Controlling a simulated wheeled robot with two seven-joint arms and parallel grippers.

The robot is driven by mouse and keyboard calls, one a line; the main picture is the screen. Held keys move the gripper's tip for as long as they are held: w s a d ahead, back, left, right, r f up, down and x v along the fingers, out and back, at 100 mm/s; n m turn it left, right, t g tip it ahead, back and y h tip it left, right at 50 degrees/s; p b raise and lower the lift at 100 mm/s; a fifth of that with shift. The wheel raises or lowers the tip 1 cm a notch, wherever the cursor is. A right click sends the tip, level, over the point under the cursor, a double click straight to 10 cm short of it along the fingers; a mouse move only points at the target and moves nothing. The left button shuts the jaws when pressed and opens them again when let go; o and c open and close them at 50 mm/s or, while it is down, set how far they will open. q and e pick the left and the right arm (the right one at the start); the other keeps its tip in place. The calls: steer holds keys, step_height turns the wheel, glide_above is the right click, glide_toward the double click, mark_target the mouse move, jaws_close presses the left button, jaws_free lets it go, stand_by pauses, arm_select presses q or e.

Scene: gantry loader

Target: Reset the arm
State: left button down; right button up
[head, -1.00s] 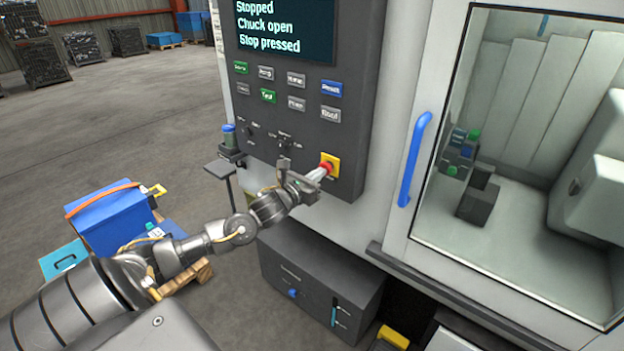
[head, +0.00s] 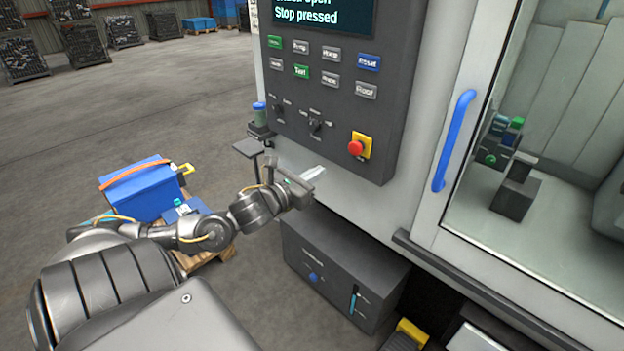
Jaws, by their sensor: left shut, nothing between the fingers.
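My left gripper (head: 313,174) is shut and empty. It is in front of the machine's white front, below and to the left of the red stop button (head: 356,148) on its yellow plate, and apart from it. My left arm reaches in from the lower left. The dark control panel (head: 290,105) carries rows of buttons, among them a blue Reset button (head: 368,62), and two rotary knobs. Its screen (head: 318,12) is partly cut off and reads "Stop pressed". My right gripper is not in view.
The machine door with a blue handle (head: 454,140) and window is at the right. A dark grey cabinet (head: 345,270) stands below the gripper. A blue box (head: 140,188) on a pallet stands at the left. Crates line the far wall; open floor lies between.

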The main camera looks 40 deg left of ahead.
arm_select(q)
steer(key=shift+s+r, duration=0.1)
steer(key=shift+s, duration=0.5)
